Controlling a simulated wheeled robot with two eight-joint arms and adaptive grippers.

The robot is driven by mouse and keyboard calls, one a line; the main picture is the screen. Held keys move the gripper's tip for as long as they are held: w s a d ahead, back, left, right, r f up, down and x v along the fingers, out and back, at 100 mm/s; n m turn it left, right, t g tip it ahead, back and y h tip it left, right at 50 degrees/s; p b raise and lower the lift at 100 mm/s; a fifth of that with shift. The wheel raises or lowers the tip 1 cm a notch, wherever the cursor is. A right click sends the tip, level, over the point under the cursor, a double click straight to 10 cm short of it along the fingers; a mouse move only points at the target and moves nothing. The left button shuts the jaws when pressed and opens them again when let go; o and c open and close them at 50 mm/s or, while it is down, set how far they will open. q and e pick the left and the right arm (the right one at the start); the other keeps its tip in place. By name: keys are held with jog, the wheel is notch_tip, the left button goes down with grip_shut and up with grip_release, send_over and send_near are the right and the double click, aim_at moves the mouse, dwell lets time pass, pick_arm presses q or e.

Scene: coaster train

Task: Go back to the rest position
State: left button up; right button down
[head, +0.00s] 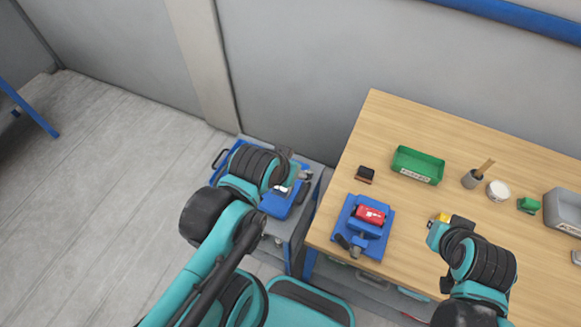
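My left arm reaches in from the lower left. Its gripper (291,184) is above a small cart (310,208) beside the table, close to a blue object (283,203). Whether it touches the blue object, and how its fingers stand, cannot be made out. My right arm stands over the table's front part at lower right. Its gripper (438,229) is small and partly hidden by its own wrist, near a small yellow item (443,217). I cannot tell whether it holds that item.
On the wooden table (440,125) are a blue vise-like fixture (381,241) with a red part (370,214), a dark brush-like block (366,174), a green bin (418,165), a cup (469,181), a white jar (498,191) and a grey bin (563,211). Open floor lies left.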

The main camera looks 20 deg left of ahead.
dwell(0.3)
notch_tip(320, 180, down, 8)
jog(key=b, duration=0.8)
jog(key=shift+f, duration=0.15)
